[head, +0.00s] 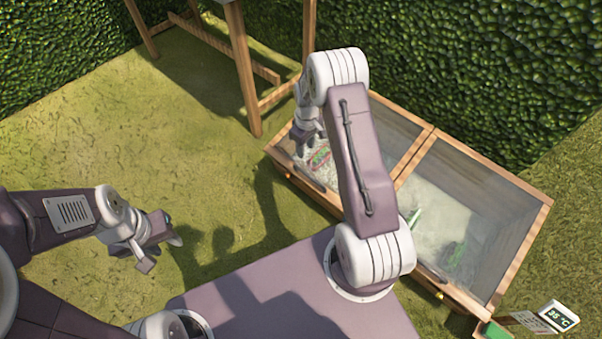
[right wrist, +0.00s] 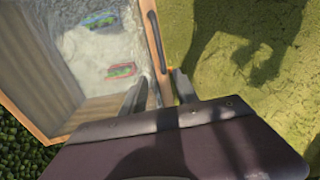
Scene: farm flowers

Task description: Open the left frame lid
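The left frame lid (head: 388,118) is a glass pane in a wooden border on the left half of a wooden cold frame. It looks closed. A dark bar handle (right wrist: 157,42) runs along its front wooden rail in the right wrist view. My right gripper (head: 304,140) is over the lid's front left part. In the right wrist view my right gripper (right wrist: 160,86) has its fingers apart, one on each side of the rail's line, near the handle's end; contact is unclear. My left gripper (head: 160,254) is open and empty above the grass.
The right frame lid (head: 485,200) adjoins, with plants under its glass. A thermometer display (head: 559,316) stands at the lower right. Grass to the left is clear.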

